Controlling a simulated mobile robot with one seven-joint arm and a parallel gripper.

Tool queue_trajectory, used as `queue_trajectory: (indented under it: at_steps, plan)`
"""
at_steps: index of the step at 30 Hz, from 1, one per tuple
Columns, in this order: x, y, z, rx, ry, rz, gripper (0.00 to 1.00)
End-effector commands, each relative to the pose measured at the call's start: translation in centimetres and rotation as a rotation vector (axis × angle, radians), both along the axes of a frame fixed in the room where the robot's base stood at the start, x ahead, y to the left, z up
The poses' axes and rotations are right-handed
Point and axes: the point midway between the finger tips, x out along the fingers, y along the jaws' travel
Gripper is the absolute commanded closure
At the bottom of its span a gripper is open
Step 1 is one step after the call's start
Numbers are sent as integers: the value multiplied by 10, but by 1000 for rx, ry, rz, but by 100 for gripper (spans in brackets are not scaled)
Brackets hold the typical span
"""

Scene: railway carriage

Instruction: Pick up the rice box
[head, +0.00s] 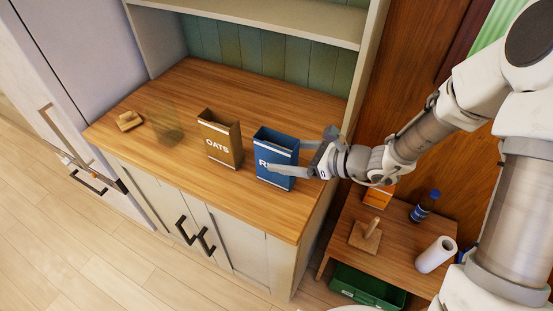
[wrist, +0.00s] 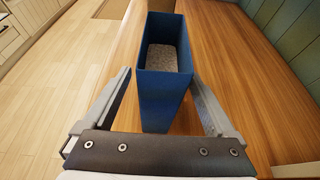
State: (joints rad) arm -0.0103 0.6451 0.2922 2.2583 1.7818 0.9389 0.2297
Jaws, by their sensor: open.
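The rice box (head: 277,160) is a blue, open-topped box with white lettering, standing upright on the wooden counter near its right end. In the wrist view the rice box (wrist: 162,88) stands between my gripper's fingers, with pale grains inside. My gripper (head: 293,158) reaches in from the right, open around the box, and partly hides its label. In the wrist view my gripper (wrist: 163,98) has one finger on each side of the box; I cannot tell whether either touches it.
A brown oats box (head: 219,142) stands just left of the rice box. A see-through container (head: 165,124) and a small wooden object (head: 129,121) are farther left. A shelf (head: 270,22) overhangs the counter's back. A low side table (head: 390,255) holds a bottle (head: 424,207) and a white roll (head: 436,254).

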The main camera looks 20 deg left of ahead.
Motion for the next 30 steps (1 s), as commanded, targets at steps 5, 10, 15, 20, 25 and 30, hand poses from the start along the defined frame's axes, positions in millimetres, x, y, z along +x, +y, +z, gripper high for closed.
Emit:
queue_trajectory:
  at_steps: [5, 10, 15, 20, 25, 30]
  plan:
    - [3, 24, -10, 1, 1, 4, 9]
    - [4, 29, -12, 0, 0, 2, 9]
    - [4, 29, -12, 0, -1, 1, 12]
    - [4, 29, -12, 1, -1, 1, 41]
    - [4, 29, -12, 1, -1, 1, 72]
    - [4, 29, -12, 0, -1, 1, 100]
